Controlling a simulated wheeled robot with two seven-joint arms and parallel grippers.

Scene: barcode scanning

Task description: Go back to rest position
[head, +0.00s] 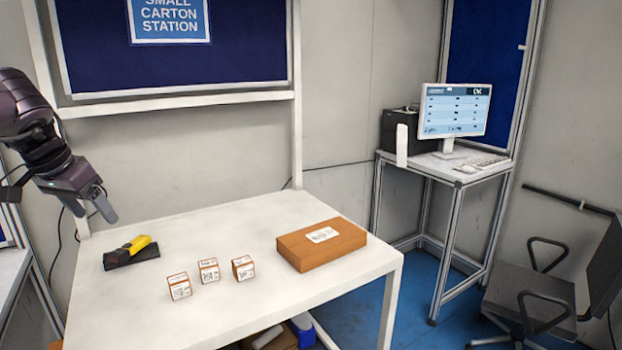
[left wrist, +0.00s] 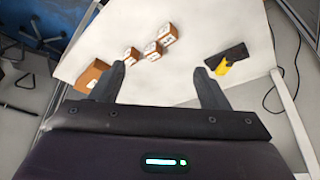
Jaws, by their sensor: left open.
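My left gripper (head: 93,208) hangs in the air over the table's left end in the head view. It is open and empty, and its two fingers also show in the left wrist view (left wrist: 163,85). The yellow and black scanner (head: 131,251) lies on the table below and to the right of it, apart from the fingers. Three small labelled cartons (head: 209,270) stand in a row on the white table (head: 230,225). A larger brown box (head: 322,243) with a white label lies at the table's right. My right gripper is in neither view.
A computer monitor (head: 455,111) and a black case (head: 400,131) stand on a side table at the right. A black chair (head: 530,295) is at the lower right. A frame with a blue board (head: 180,65) rises behind the table. The table's back middle is clear.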

